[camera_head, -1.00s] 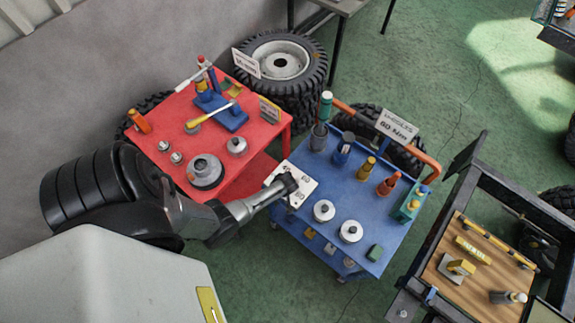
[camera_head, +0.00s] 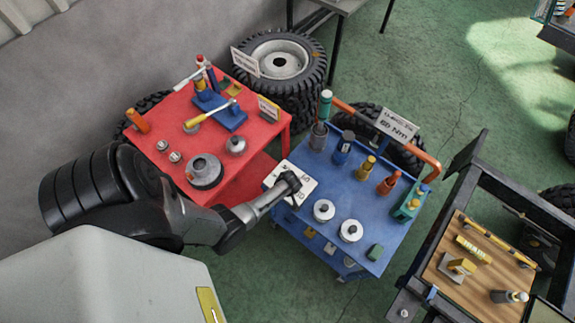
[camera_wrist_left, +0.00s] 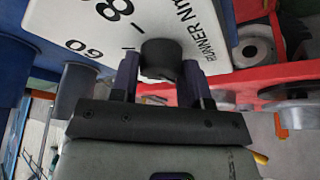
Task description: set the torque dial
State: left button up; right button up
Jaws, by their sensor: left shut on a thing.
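The torque dial is a white plate (camera_wrist_left: 85,25) with black numbers, a 60 among them, and the words "RUNNER Nm". In the head view the plate (camera_head: 303,189) is at the left corner of the blue cart. A round black knob (camera_wrist_left: 160,58) stands on the plate. My left gripper (camera_wrist_left: 160,75) is shut on the knob, one dark finger on each side; it also shows over the plate in the head view (camera_head: 289,184). The knob's pointer is hidden. A sign (camera_head: 398,125) on the cart's far side reads 60 Nm. My right gripper is out of view.
The blue cart (camera_head: 345,190) carries several bottles and tools, and two silver round parts (camera_head: 350,231). A red table (camera_head: 250,155) with tools stands close on the left. A frame with a wooden board (camera_head: 470,270) is at right. Green floor lies between.

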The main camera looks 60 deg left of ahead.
pick_arm(q)
jog(key=o, duration=0.9)
jog(key=shift+d+r, duration=0.15)
jog(key=shift+r, duration=0.35)
jog(key=shift+p+v, duration=0.9)
jog(key=shift+v, duration=5.45)
jog(key=shift+d, duration=0.1)
